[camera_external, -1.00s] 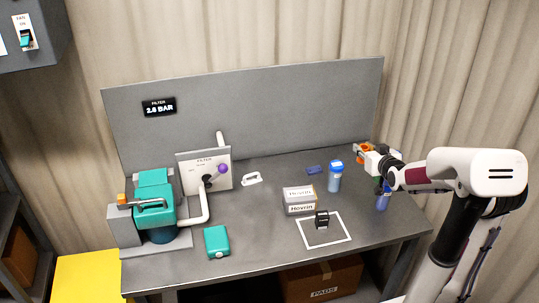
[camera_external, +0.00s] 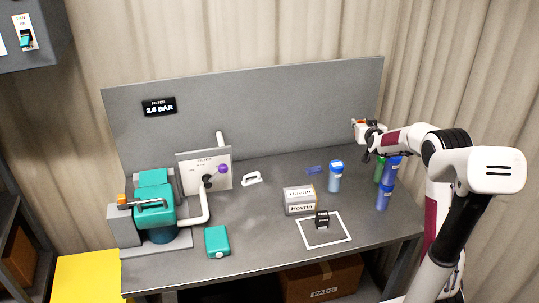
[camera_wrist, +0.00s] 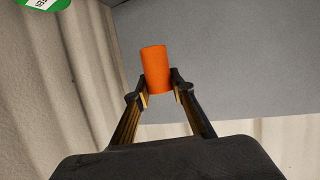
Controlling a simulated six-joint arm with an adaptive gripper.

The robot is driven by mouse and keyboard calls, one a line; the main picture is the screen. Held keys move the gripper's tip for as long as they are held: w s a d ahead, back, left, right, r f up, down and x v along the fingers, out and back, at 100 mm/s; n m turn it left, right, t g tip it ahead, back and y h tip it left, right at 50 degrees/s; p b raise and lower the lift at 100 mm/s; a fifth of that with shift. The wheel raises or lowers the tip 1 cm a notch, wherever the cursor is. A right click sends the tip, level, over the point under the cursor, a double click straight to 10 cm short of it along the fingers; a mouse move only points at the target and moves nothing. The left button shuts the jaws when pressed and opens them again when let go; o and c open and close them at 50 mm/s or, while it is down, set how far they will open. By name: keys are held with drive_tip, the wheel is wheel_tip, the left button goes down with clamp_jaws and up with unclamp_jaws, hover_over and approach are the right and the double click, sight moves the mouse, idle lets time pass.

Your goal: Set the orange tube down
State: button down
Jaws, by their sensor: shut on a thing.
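The orange tube (camera_wrist: 156,66) is between the two fingertips of my gripper (camera_wrist: 160,90) in the wrist view, with its upper part sticking out past them. In the external view my gripper (camera_external: 361,127) is raised at the far right end of the bench, near the right edge of the grey back panel. Only a small bit of the orange tube (camera_external: 356,121) shows there. My gripper is shut on the tube and holds it in the air, apart from the bench top (camera_external: 270,230).
Green (camera_external: 380,168) and blue (camera_external: 383,198) containers stand at the bench's right end, below my arm. A light blue bottle (camera_external: 335,178), a Hovrin box (camera_external: 300,201) and a black object (camera_external: 321,219) in a white outline stand left of them. The front middle is clear.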

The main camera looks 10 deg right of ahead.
drive_tip(key=shift+m+h, duration=0.3)
drive_tip(key=shift+d+x, duration=0.2)
drive_tip(key=shift+x, duration=0.95)
drive_tip(key=shift+d+x, duration=0.25)
drive_tip(key=shift+x, duration=0.9)
drive_tip(key=shift+s+f, duration=0.15)
wheel_tip(320, 180, down, 13)
drive_tip(key=shift+f, duration=0.2)
drive_tip(key=shift+f, duration=0.1)
drive_tip(key=shift+f, duration=2.15)
drive_tip(key=shift+f, duration=0.15)
drive_tip(key=c, duration=1.7)
unclamp_jaws()
drive_tip(key=shift+s, duration=0.1)
